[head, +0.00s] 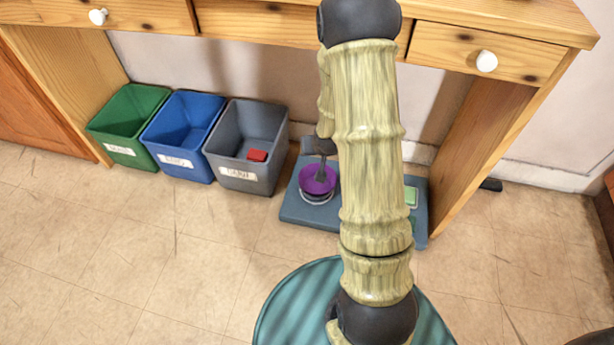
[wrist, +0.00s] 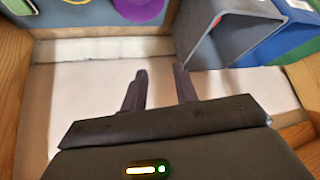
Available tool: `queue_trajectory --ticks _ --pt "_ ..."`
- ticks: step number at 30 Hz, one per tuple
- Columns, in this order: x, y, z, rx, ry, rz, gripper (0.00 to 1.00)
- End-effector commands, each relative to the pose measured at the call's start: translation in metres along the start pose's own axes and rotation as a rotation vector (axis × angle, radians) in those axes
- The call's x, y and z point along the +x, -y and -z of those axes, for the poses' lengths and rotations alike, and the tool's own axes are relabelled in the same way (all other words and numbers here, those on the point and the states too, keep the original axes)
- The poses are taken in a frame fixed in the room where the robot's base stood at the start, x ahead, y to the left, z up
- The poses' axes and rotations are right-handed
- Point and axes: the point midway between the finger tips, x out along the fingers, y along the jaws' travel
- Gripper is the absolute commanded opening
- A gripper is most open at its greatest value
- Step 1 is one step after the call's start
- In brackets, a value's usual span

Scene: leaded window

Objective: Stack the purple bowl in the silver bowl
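The purple bowl (head: 317,182) is on the blue-grey mat under the desk. A silver rim of the silver bowl (head: 316,197) shows just below and around it, so the purple bowl appears to sit in the silver one; its exact seating cannot be told. In the wrist view the purple bowl (wrist: 140,9) is cut off at the top edge. My gripper (wrist: 160,78) has its two fingers apart with nothing between them. In the head view my gripper (head: 321,177) shows above or in front of the purple bowl, partly hidden by my arm.
Green (head: 129,119), blue (head: 184,131) and grey (head: 243,147) bins stand left of the mat (head: 295,210); a red block (head: 257,155) lies in the grey one. A green item (head: 411,196) is on the mat's right. The desk (head: 255,25) overhangs; floor in front is clear.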

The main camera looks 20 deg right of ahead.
Motion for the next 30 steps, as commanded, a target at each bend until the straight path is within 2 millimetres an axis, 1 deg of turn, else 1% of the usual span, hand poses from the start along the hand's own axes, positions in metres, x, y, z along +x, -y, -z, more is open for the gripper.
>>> queue_trajectory --ticks 1,4,8,9,11,12,15,18,21,22,30 --pt "-0.018 0.008 0.002 -0.019 0.019 0.002 0.29" --pt "-0.052 0.021 -0.004 -0.051 0.077 0.002 0.29" --pt "-0.096 0.037 -0.017 -0.095 0.155 0.007 0.29" --pt "-0.11 0.041 -0.022 -0.109 0.179 0.01 0.29" --pt "-0.13 0.047 -0.031 -0.129 0.214 0.015 0.29" --pt "-0.144 0.051 -0.038 -0.143 0.239 0.019 0.29" --pt "-0.177 0.059 -0.056 -0.177 0.297 0.03 0.29" --pt "-0.201 0.063 -0.072 -0.204 0.345 0.04 0.29" --pt "-0.214 0.065 -0.082 -0.218 0.373 0.045 0.29" --pt "-0.216 0.065 -0.083 -0.22 0.378 0.046 0.29" --pt "-0.217 0.065 -0.084 -0.221 0.383 0.046 0.29"
